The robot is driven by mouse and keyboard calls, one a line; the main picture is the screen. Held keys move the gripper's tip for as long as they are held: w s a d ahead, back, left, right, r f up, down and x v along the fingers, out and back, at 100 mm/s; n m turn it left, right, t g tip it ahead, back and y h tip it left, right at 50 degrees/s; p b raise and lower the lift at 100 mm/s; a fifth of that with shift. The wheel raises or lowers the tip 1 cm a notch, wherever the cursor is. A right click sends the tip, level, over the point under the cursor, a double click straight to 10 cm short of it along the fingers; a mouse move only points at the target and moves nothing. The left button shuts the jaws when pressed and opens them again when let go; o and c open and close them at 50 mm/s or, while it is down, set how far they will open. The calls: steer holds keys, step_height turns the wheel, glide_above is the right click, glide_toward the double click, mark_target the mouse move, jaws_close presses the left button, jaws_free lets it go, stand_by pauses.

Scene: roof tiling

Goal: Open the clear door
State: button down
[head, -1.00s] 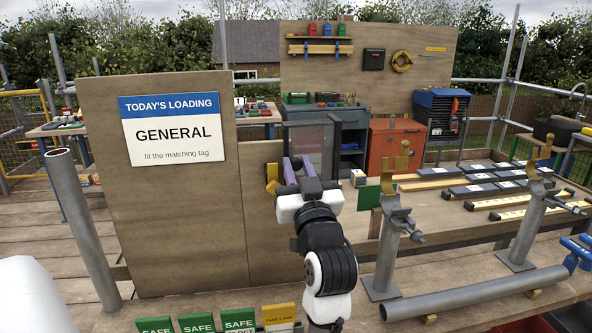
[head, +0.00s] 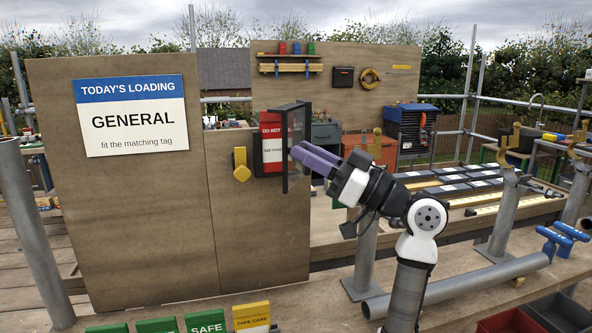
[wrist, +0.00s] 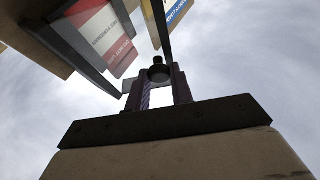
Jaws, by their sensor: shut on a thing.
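The clear door (head: 297,128) is a see-through panel in a dark frame. It stands swung out from the tag case on the wooden board and is seen nearly edge-on. The red and white tag (head: 272,138) behind it shows uncovered, and also shows in the wrist view (wrist: 103,30). My gripper (head: 298,154) has purple fingers and is at the door's free edge. In the wrist view its fingers (wrist: 158,88) are shut on a dark round knob (wrist: 158,72) below the door's thin dark edge (wrist: 157,25). The head view hides the knob.
A yellow piece (head: 241,164) sits on the board left of the case. A "GENERAL" sign (head: 131,117) is further left. Several green tags and a yellow tag (head: 252,317) stand at the front. Metal posts (head: 365,250) and a grey pipe (head: 460,284) are at the right.

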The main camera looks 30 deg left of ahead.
steer(key=shift+w+d+n+g+h+b, duration=0.15)
steer(key=shift+w+d+n+g+h, duration=0.3)
steer(key=shift+g, duration=0.5)
steer(key=shift+w+d+n+g+h+b, duration=0.1)
steer(key=shift+w+n+g+h, duration=0.1)
steer(key=shift+n+g, duration=0.55)
steer(key=shift+w+d+n+g+h+b, duration=0.15)
steer(key=shift+w+d+n+g+h, duration=0.15)
steer(key=shift+g, duration=0.8)
steer(key=c, duration=1.2)
jaws_free()
steer(key=shift+c, duration=0.2)
steer(key=b+v, duration=0.2)
steer(key=v, duration=1.2)
steer(key=shift+c, duration=0.3)
